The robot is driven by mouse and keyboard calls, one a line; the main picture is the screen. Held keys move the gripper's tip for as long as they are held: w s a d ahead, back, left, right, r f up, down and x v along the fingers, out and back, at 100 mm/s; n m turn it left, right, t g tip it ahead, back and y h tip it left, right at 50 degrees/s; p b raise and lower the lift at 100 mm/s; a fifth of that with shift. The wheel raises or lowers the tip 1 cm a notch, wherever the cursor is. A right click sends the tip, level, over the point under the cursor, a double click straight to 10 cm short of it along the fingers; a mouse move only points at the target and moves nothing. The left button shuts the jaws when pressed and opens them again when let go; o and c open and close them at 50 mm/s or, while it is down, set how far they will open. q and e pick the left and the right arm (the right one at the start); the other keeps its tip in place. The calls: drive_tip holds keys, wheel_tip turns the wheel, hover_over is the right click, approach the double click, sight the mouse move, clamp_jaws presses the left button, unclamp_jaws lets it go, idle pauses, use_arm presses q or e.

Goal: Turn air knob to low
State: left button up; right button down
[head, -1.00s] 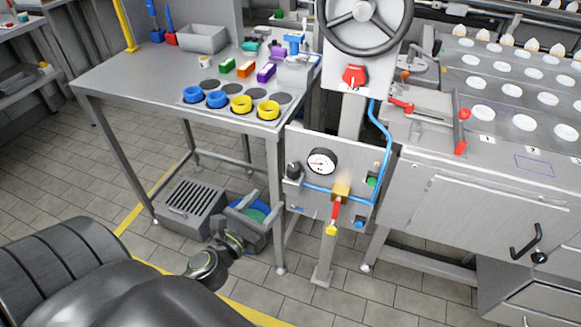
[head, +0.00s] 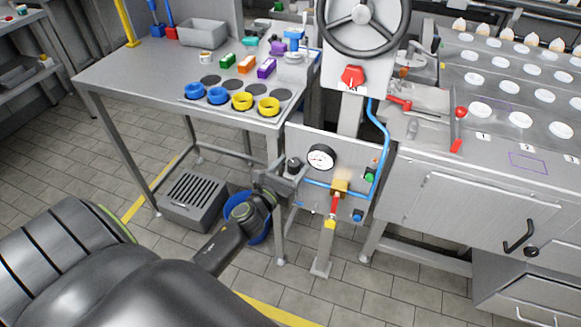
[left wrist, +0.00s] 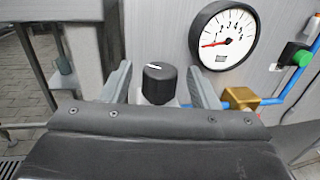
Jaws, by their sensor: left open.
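The black air knob (left wrist: 159,82) is on the grey panel (head: 345,143), left of the round pressure gauge (left wrist: 224,36). Its white mark lies roughly crosswise in the left wrist view. In the head view the knob (head: 293,164) shows just by the gripper. My left gripper (left wrist: 156,88) is open, with one grey finger on each side of the knob; I cannot tell whether either touches it. In the head view the left gripper (head: 286,176) is at the panel's left edge. The gauge needle points to the lower left. My right gripper is not in view.
A yellow brass fitting (head: 339,188) with a red and yellow lever, a green button (head: 369,177) and blue tubing share the panel. A steel table (head: 130,80) with blue and yellow rings stands to the left. A grey crate (head: 193,200) and a blue bucket (head: 240,222) are below.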

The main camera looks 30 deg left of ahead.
use_arm(q)
drive_tip(key=c, duration=1)
drive_tip(key=shift+d+f+n+g+y+b, duration=0.15)
drive_tip(key=shift+n+y+b, duration=0.35)
drive_tip(key=shift+y, duration=0.4)
drive_tip(key=shift+d+n+g+y+b, duration=0.15)
drive_tip(key=shift+n+y+b, duration=0.1)
drive_tip(key=shift+n+y, duration=0.55)
drive_tip(key=n+y, duration=0.1)
drive_tip(key=y, duration=0.1)
drive_tip(key=n+g+y+b, duration=0.1)
drive_tip(key=y, duration=0.1)
drive_tip(key=shift+w+d+n+g, duration=0.1)
drive_tip(key=shift+n+g, duration=0.2)
drive_tip(key=shift+n, duration=0.1)
drive_tip(key=shift+n+g+y+b, duration=0.4)
drive_tip(key=shift+y, duration=0.4)
